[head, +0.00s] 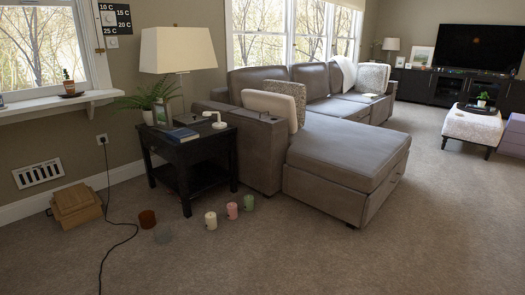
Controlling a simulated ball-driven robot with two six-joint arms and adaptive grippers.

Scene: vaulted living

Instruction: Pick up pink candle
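The pink candle (232,210) stands upright on the carpet in the head view, in front of the sofa's near left corner. A cream candle (211,220) stands to its left and a little nearer. A green candle (249,202) stands close to its right and slightly farther back. Neither of my grippers shows in the head view.
A brown cup-like object (147,219) and a greyish one (163,234) are on the floor left of the candles. A black side table (183,161) and grey sofa (345,172) stand behind. A cable (107,244) crosses the left floor. The front carpet (350,262) is clear.

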